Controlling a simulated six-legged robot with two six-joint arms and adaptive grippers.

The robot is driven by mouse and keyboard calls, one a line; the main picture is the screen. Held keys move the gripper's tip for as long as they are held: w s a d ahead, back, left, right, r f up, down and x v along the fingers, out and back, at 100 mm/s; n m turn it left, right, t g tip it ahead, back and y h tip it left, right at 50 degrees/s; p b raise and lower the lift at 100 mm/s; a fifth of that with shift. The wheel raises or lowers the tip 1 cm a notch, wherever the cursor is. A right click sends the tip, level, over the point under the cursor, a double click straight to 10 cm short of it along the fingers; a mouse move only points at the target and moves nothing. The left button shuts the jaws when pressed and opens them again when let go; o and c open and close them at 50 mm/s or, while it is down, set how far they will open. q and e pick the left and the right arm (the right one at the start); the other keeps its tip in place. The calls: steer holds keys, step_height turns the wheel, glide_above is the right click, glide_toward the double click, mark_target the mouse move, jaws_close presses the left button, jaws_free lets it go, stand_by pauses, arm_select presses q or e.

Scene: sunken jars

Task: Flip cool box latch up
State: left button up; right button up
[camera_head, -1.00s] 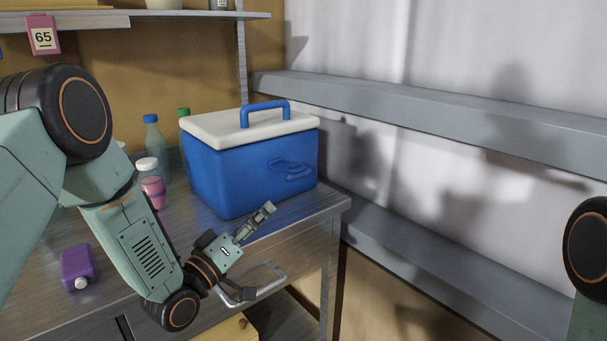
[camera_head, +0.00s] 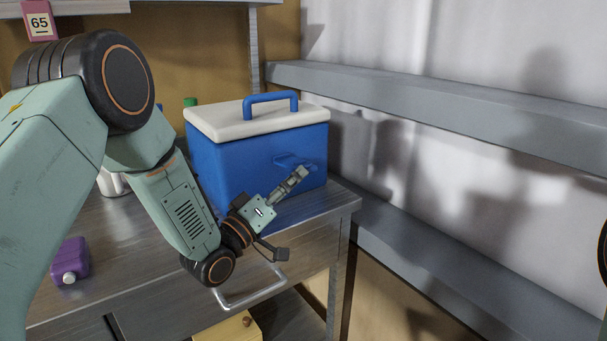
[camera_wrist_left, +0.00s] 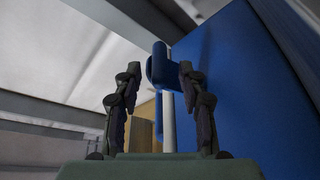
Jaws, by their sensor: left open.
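The blue cool box (camera_head: 225,170) with a white lid (camera_head: 225,122) stands on the metal workbench. My left gripper is in front of the box face, fingers pointing at the latch. In the left wrist view the latch (camera_wrist_left: 158,66) shows between the two open fingertips of the gripper (camera_wrist_left: 160,75), with the box wall (camera_wrist_left: 245,90) to the right. I cannot tell whether a finger touches the latch. My right gripper is out of view.
The workbench (camera_head: 120,270) has a drawer handle (camera_head: 250,292) below my left wrist. A grey ledge (camera_head: 440,95) runs along the wall to the right of the box.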

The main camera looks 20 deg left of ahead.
arm_select(q)
steer(key=shift+x, duration=1.2)
steer(key=shift+w+d+r+b, duration=0.2)
steer(key=shift+w+b, duration=0.1)
steer(key=shift+w, duration=0.05)
steer(key=shift+w+f, duration=0.1)
steer(key=shift+w, duration=0.15)
steer(key=shift+s, duration=0.1)
steer(key=c, duration=0.4)
jaws_close()
